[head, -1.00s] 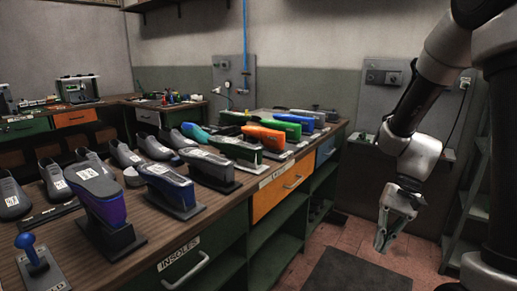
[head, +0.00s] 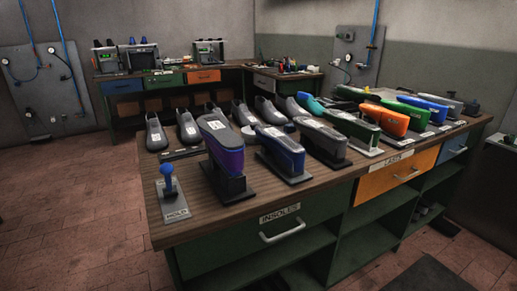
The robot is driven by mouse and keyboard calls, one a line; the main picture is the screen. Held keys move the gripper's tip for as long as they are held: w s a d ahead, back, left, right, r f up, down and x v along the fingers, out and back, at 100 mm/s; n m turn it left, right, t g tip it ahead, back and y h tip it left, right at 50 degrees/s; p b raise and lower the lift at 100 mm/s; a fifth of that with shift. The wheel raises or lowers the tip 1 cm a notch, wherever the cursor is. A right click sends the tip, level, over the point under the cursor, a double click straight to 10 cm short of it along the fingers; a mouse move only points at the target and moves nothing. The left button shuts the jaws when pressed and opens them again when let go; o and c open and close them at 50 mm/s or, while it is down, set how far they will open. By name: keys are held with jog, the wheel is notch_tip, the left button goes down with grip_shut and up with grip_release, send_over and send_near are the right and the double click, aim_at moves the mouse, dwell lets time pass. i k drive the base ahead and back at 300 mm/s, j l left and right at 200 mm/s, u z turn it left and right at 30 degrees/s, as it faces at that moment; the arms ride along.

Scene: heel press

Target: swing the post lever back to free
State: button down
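A label at the plate's front edge seems to read HOLD; no "free" mark can be made out. My gripper and arm are outside this view, so I cannot see what state the gripper is in.
The wooden bench top (head: 205,218) carries several shoe forms; a purple and black one (head: 222,150) on a stand is just right of the lever. Green and orange drawers (head: 397,174) face front. The tiled floor (head: 75,220) left of the bench is clear.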

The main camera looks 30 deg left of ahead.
aim_at(166, 169)
jog(key=j+u, duration=0.2)
jog(key=u, duration=1.6)
jog(key=j+u, duration=0.25)
jog(key=j, duration=0.4)
jog(key=i+j+u, duration=0.2)
jog(key=j, duration=0.5)
jog(key=k, duration=0.1)
